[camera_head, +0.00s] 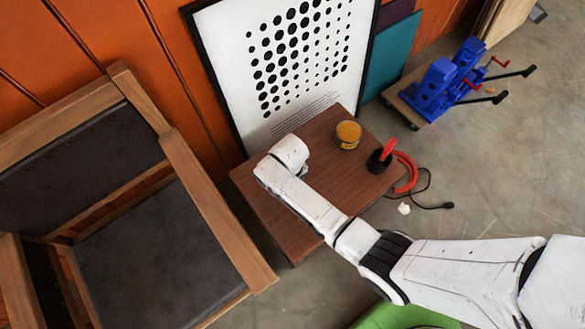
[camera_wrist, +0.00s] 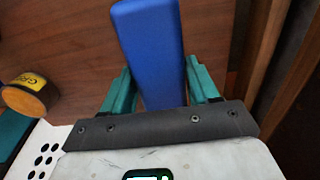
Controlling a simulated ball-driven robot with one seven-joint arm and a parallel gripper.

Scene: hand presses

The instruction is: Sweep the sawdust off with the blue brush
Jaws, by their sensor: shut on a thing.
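The blue brush (camera_wrist: 152,50) is a long smooth blue block in the wrist view, and its bristles are not visible. My gripper (camera_wrist: 160,85) has teal fingers on both sides of it and is shut on it. Brown wooden tabletop (camera_wrist: 70,40) lies behind the brush; I cannot tell whether the brush touches it. In the head view my white wrist hangs over the left part of the low wooden table (camera_head: 325,155) and hides the gripper and brush. I can make out no sawdust in either view.
A yellow tin (camera_head: 348,133) stands on the table, also at the left in the wrist view (camera_wrist: 28,95). A black and red tool (camera_head: 380,160) is at the right corner, near a red coil (camera_head: 408,172). A dark armchair (camera_head: 145,255), a dotted poster (camera_head: 290,60) and blue presses (camera_head: 440,85) surround it.

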